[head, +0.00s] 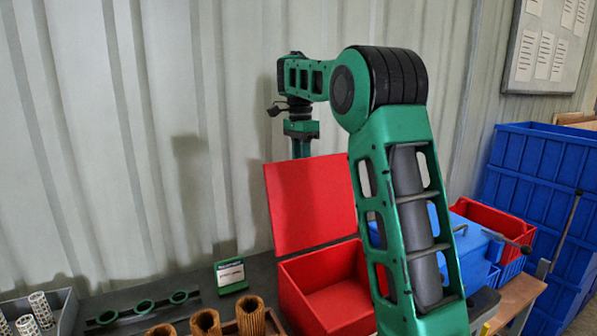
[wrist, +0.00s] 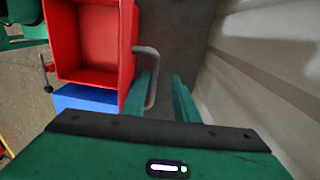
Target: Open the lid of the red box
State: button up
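The red box (head: 325,295) stands on the dark bench in the head view. Its red lid (head: 311,203) stands upright at the back edge, leaving the box open. The wrist view looks down into the open red box (wrist: 95,40), which appears empty. A grey U-shaped handle (wrist: 154,75) sticks out on its right side, on the lid's outer face. My gripper (wrist: 168,88) is open, with one finger beside the handle near the lid and the other apart to the right. In the head view my gripper is behind the lid, its fingertips hidden.
Several brown ribbed cartridges (head: 206,322), green rings (head: 144,307) and a small green sign (head: 230,274) are left of the box. A blue box (head: 478,245) and a red bin (head: 490,222) stand to the right, partly behind my arm. The corrugated wall (head: 130,130) is close behind.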

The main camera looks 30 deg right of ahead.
notch_tip(320, 180, up, 11)
jog(key=w, duration=0.1)
dwell(0.5)
jog(key=shift+s+f, duration=0.15)
dwell(0.3)
